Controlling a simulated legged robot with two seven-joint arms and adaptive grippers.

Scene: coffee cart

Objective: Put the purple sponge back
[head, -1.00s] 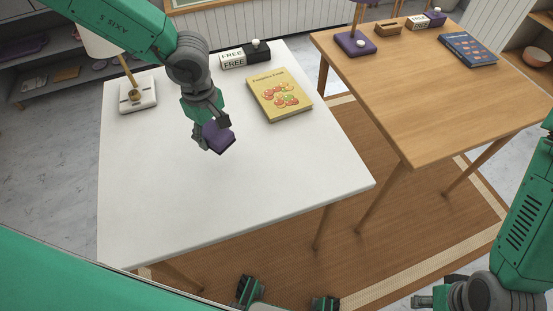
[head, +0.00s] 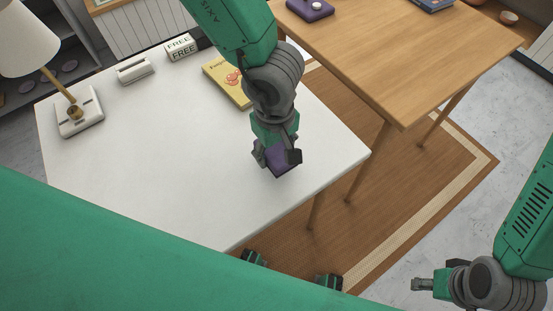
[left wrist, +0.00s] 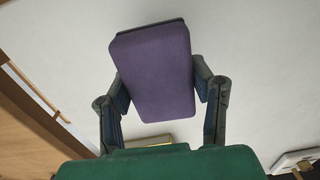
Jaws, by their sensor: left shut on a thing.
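The purple sponge (head: 284,162) is held in my left gripper (head: 279,160), above the front right part of the white table (head: 150,160). In the left wrist view the sponge (left wrist: 154,70) sits between both fingers of my left gripper (left wrist: 160,95), which press on its sides. A dark layer shows along the sponge's far edge. My right gripper (head: 424,284) is at the lower right, away from the tables and with nothing visible in it. Its finger gap is too small to judge.
The white table's front left is clear.

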